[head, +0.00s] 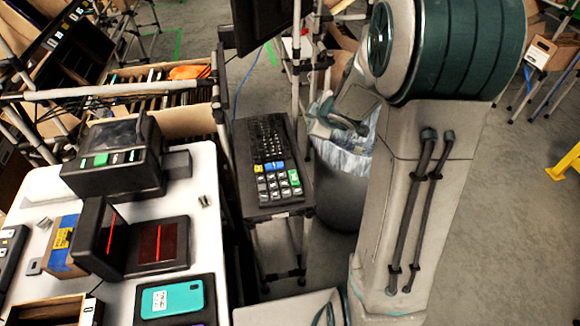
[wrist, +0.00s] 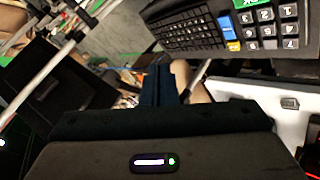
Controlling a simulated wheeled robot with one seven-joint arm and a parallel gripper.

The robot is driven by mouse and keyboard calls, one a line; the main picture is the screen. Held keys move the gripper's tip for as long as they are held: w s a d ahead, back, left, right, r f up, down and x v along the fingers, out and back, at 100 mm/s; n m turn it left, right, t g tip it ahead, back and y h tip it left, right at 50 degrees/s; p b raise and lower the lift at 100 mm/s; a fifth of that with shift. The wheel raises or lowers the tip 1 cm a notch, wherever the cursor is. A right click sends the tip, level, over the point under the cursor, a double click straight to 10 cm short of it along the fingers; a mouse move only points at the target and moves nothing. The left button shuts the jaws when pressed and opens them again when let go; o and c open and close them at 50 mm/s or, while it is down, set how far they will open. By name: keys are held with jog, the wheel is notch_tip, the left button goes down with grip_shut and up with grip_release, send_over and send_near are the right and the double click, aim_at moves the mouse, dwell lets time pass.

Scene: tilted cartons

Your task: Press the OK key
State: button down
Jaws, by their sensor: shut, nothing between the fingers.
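The black keyboard (head: 268,165) with a number pad lies on a small stand in the middle of the head view. Its green OK key (head: 294,178) is at the right edge of the pad. In the wrist view the keyboard (wrist: 187,32) is at the top right, and the green OK key (wrist: 247,3) is partly cut off by the top edge. My gripper (wrist: 161,74) shows in the wrist view as dark fingers pointing up the picture, shut and empty. They appear below and left of the keypad in that picture, apart from the keys.
A white table (head: 210,235) at left holds a printer (head: 118,165) with its own green button, a scanner (head: 100,238) and a teal phone (head: 172,299). A lined bin (head: 340,180) stands right of the keyboard. A dark screen (head: 262,22) hangs behind it.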

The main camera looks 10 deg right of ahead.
jog(key=a+f+n+g+y, duration=0.2)
jog(key=a+f+n+y, duration=0.2)
jog(key=f, duration=0.7)
jog(key=shift+s+a+n+y+b, duration=0.25)
jog(key=shift+a+n+y+b, duration=0.05)
jog(key=shift+n+y+b, duration=0.2)
jog(key=shift+f, duration=0.15)
jog(key=b, duration=0.8)
send_over(297, 179)
notch_tip(297, 179, down, 7)
jog(key=shift+f, duration=0.75)
jog(key=shift+f, duration=0.1)
jog(key=shift+f+b, duration=0.35)
